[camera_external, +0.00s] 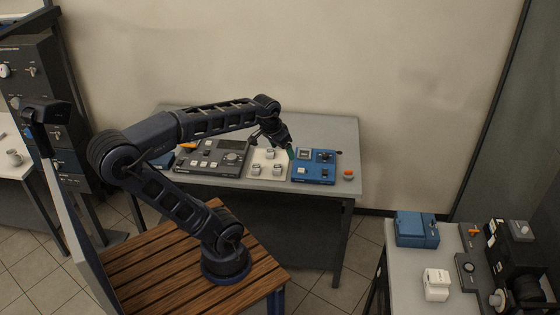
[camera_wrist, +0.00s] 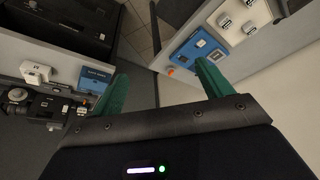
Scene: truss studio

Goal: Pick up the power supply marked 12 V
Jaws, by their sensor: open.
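Two boxes that may be power supplies stand on the right-hand table: a blue box (camera_external: 417,229) at its back left and a white box (camera_external: 436,284) in front of it. In the wrist view the white box (camera_wrist: 36,72) and the blue box (camera_wrist: 94,80) show at the left. The blue one bears a pale label; I cannot read 12 V on either. My gripper (camera_external: 289,153) appears in front of the back table's panels, well left of both boxes; its height is unclear. In the wrist view its green fingers (camera_wrist: 160,68) are apart with nothing between them.
The back table (camera_external: 345,135) carries a grey panel (camera_external: 212,157), a white panel (camera_external: 268,164), a blue panel (camera_external: 315,167) and an orange-topped button (camera_external: 348,174). Dark equipment (camera_external: 520,250) crowds the right table's far right. Tiled floor (camera_external: 362,255) separates the tables.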

